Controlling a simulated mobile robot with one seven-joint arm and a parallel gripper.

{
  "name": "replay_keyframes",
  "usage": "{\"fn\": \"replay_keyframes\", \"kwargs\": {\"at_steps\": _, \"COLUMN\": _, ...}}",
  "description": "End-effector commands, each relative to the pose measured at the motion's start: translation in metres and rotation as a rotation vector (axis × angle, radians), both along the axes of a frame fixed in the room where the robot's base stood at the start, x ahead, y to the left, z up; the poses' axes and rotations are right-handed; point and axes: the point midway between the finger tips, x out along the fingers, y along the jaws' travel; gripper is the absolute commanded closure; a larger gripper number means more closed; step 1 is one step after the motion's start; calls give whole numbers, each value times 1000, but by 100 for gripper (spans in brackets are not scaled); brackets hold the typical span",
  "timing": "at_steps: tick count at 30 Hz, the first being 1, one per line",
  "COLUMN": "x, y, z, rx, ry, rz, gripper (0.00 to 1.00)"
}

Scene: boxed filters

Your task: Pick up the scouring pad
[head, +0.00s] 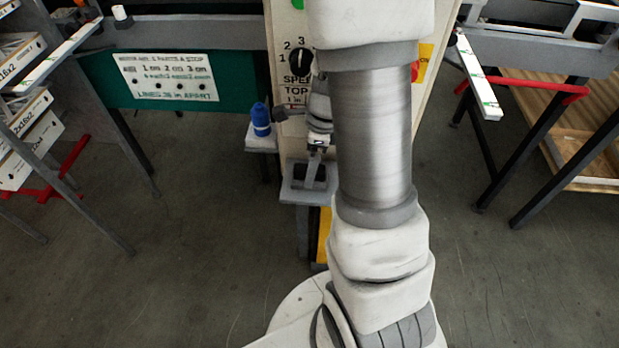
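I cannot clearly make out a scouring pad. A small dark patch (300,172) shows on the small grey ledge (295,195) at the front of the machine, but I cannot tell whether it is the pad or part of the ledge. My gripper (315,165) is small in the head view, pointing down at this ledge, just left of my large arm link. Its fingertips are too small to tell whether they are open or shut, or touch anything. My arm hides the area to the right of the ledge.
A blue capped item (260,120) stands on a white side ledge (261,143), left of my gripper. The machine panel (285,60) rises behind. Shelves with boxed filters (30,150) stand at far left, a metal-legged table (540,160) at right. The floor between is clear.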

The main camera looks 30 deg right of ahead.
Motion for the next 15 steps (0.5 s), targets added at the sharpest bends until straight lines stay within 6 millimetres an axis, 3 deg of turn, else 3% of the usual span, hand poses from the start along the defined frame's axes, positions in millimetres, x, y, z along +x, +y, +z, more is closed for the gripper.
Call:
{"fn": "replay_keyframes", "kwargs": {"at_steps": 1, "x": 0, "y": 1, "z": -15, "rx": 1, "ry": 3, "rz": -1, "gripper": 0}}
{"fn": "replay_keyframes", "kwargs": {"at_steps": 4, "x": 1, "y": 3, "z": -29, "rx": 0, "ry": 2, "rz": -2, "gripper": 0}}
{"fn": "replay_keyframes", "kwargs": {"at_steps": 12, "x": 3, "y": 4, "z": -31, "rx": -1, "ry": -1, "rz": 0, "gripper": 0}}
{"fn": "replay_keyframes", "kwargs": {"at_steps": 15, "x": 3, "y": 4, "z": -31, "rx": 0, "ry": 0, "rz": 0, "gripper": 14}}
